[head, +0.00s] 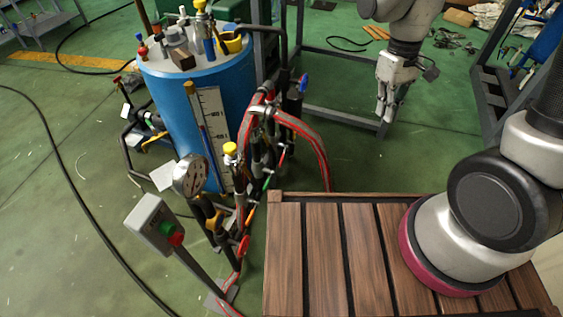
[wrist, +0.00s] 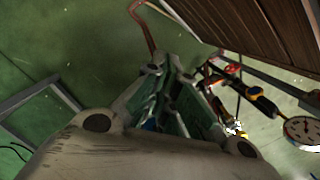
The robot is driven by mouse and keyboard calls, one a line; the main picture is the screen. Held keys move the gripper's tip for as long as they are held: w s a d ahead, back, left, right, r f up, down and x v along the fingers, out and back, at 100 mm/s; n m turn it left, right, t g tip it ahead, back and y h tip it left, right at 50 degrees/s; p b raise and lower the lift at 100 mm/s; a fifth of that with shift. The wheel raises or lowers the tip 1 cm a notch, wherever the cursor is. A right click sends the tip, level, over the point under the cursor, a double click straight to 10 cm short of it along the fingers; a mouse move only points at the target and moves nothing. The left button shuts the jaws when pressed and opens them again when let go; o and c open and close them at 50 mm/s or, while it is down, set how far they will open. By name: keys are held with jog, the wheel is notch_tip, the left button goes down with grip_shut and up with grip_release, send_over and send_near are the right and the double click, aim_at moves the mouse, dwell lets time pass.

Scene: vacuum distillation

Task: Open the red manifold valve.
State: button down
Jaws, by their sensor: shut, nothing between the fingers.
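A red lever handle (head: 243,247) sits low on the cluster of pipes and valves at the front of the blue tank. Other small red knobs show on the tank's left side and top, so I cannot tell for sure which one is the red manifold valve. My gripper (head: 388,118) hangs fingers down over the floor, well to the right of the pipe cluster and beyond the wooden platform. Its fingers are together and empty, touching nothing. In the wrist view my gripper (wrist: 171,70) points at the floor, with valve handles, blurred and small, to its right.
The blue tank (head: 165,105) stands left of centre. A pressure gauge (head: 190,175) and a box with red and green buttons (head: 155,225) stand before it. Red hoses (head: 315,140) arch right of the manifold. The slatted wooden platform (head: 325,260) lies in front. Metal frames stand behind my gripper.

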jog(key=w+a+f+n, duration=0.15)
jog(key=a+f, duration=0.25)
jog(key=f, duration=0.6)
jog(key=w+a+f+n, duration=0.15)
jog(key=a+f, duration=0.25)
jog(key=f, duration=0.6)
jog(key=n+t+y, duration=0.7)
jog(key=n+t, duration=0.2)
jog(key=t, duration=0.2)
send_near(281, 161)
jog(key=w+a+f, duration=0.2)
jog(key=w+a, duration=0.2)
jog(key=a, duration=0.1)
jog(key=shift+w+f, duration=0.15)
jog(key=shift+f, duration=0.05)
